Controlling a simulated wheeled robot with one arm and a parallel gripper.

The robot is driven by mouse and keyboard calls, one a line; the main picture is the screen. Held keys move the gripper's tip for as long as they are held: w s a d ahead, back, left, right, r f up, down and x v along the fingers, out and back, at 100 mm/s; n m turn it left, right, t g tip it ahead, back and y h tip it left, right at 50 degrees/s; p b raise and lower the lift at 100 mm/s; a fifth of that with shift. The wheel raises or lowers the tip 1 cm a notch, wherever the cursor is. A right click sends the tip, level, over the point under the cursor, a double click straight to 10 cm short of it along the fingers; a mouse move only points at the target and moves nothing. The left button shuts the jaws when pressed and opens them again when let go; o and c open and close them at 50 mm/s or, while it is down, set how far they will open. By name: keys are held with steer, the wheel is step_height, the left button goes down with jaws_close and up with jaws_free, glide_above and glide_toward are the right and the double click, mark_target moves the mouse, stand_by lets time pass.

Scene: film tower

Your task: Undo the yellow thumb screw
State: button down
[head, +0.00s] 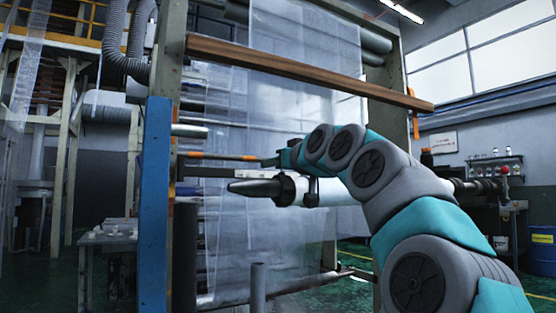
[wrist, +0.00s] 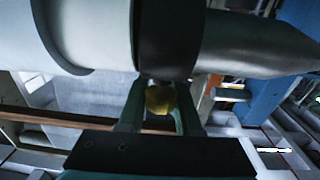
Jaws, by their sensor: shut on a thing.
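The yellow thumb screw (wrist: 160,100) sits between the two fingers of my gripper (wrist: 160,108) in the wrist view. The fingers are shut on it. The screw is at the edge of a black collar (wrist: 168,38), which wraps around a white roll (wrist: 95,32) with a dark tapered end (wrist: 245,45). In the head view my arm reaches in from the right to the collar (head: 311,190) on the white roll (head: 340,191). The tapered end (head: 254,187) points left. The screw and my fingertips are hidden or too small to make out in the head view.
A blue post (head: 154,205) stands left of the roll. A wooden bar (head: 300,73) crosses above my arm. Clear film (head: 235,130) hangs behind the roll. An orange-marked bar (head: 220,156) lies just above the tapered end. A dark upright cylinder (head: 258,287) stands below.

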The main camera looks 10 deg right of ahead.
steer(key=shift+a+n+g+y, duration=0.15)
steer(key=shift+n+g+y, duration=0.15)
steer(key=shift+n+y, duration=0.3)
steer(key=shift+y, duration=0.4)
steer(key=c, duration=0.6)
jaws_free()
steer(key=shift+s, duration=0.1)
steer(key=v, duration=0.7)
steer(key=shift+s, duration=0.3)
